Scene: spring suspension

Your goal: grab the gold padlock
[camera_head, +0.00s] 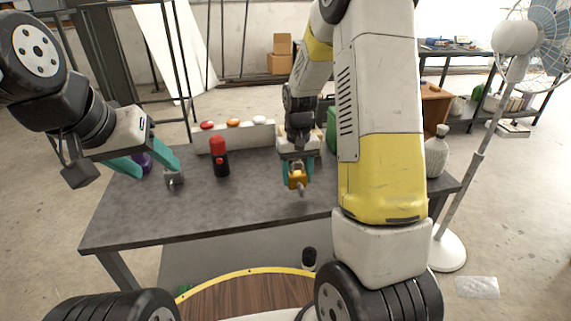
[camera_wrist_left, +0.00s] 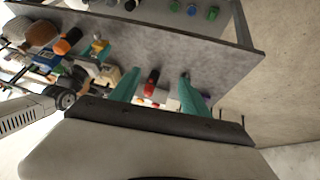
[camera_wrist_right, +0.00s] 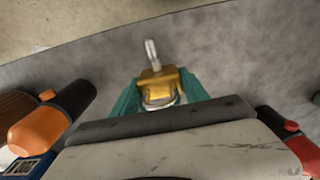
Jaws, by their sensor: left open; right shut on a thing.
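The gold padlock (camera_head: 297,179) is between the teal fingers of my right gripper (camera_head: 296,174), above the grey table in the head view. In the right wrist view the padlock (camera_wrist_right: 158,86) sits between both fingertips, with a silvery key-like piece (camera_wrist_right: 152,54) sticking out from it. My right gripper (camera_wrist_right: 160,95) is shut on the padlock. My left gripper (camera_head: 148,165) is open and empty over the table's left end. A small grey metal piece (camera_head: 174,178) shows close to its right finger; I cannot tell whether they touch.
A red-and-black bottle-like object (camera_head: 219,157) stands on the grey table (camera_head: 245,205) between the grippers. A white box with coloured buttons (camera_head: 234,137) is behind it. A pale vase (camera_head: 437,152) stands at the right end. The table's front middle is clear.

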